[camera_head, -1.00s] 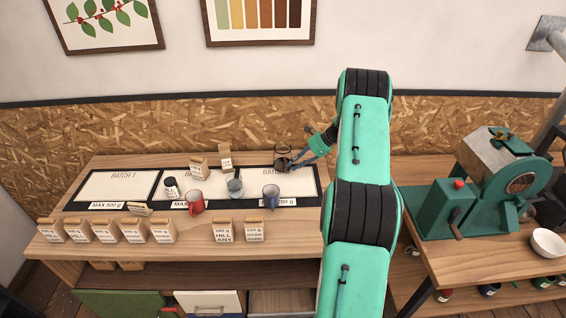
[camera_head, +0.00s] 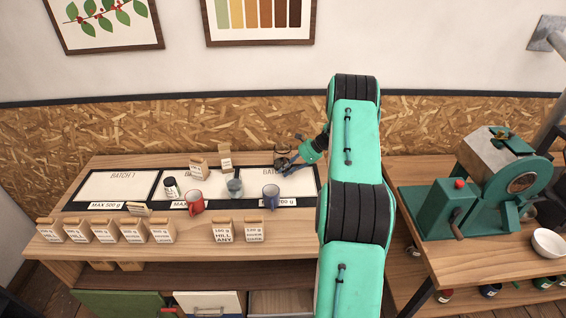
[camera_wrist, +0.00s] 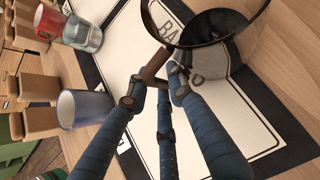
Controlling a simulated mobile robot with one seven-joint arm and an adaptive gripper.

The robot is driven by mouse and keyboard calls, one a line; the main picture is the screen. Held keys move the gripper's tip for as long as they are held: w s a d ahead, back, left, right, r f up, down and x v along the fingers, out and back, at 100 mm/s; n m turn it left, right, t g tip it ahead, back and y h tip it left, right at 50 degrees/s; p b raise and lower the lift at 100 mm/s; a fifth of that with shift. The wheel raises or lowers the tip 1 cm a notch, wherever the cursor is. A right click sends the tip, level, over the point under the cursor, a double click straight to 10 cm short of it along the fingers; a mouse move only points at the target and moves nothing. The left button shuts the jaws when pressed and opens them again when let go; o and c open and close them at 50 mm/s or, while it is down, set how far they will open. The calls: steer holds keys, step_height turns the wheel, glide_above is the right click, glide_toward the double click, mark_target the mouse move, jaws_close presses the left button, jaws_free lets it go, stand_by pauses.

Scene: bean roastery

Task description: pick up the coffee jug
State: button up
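The coffee jug (camera_head: 282,151) stands at the back of the batch board's right panel in the head view. It is see-through dark glass with a dark rim band. In the wrist view the jug (camera_wrist: 228,62) fills the upper right, and its brown handle (camera_wrist: 154,66) points towards my gripper. My gripper (camera_wrist: 155,85) has its blue fingers spread, with the handle at and between the tips. A gap shows between the fingers, and I cannot tell whether any of them touches the handle. In the head view my gripper (camera_head: 287,167) is at the jug's front side.
A blue mug (camera_head: 271,197), a glass (camera_head: 235,187) and a red mug (camera_head: 195,202) stand left of my gripper. Several paper bags (camera_head: 133,231) line the table's front edge. A green roaster (camera_head: 480,195) and a white bowl (camera_head: 547,242) are on the right table.

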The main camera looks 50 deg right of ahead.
stand_by(0.4)
jaws_close()
steer(key=shift+r, duration=0.1)
steer(key=shift+r, duration=0.25)
steer(key=shift+r+p, duration=0.3)
steer(key=shift+r, duration=1.05)
steer(key=shift+s+a+r, duration=0.1)
steer(key=shift+s+r, duration=0.05)
steer(key=shift+r, duration=0.05)
steer(key=s+a+r+p, duration=0.1)
steer(key=s+a, duration=0.9)
steer(key=s, duration=0.1)
steer(key=shift+s+r, duration=0.15)
steer(key=shift+s, duration=0.25)
stand_by(0.6)
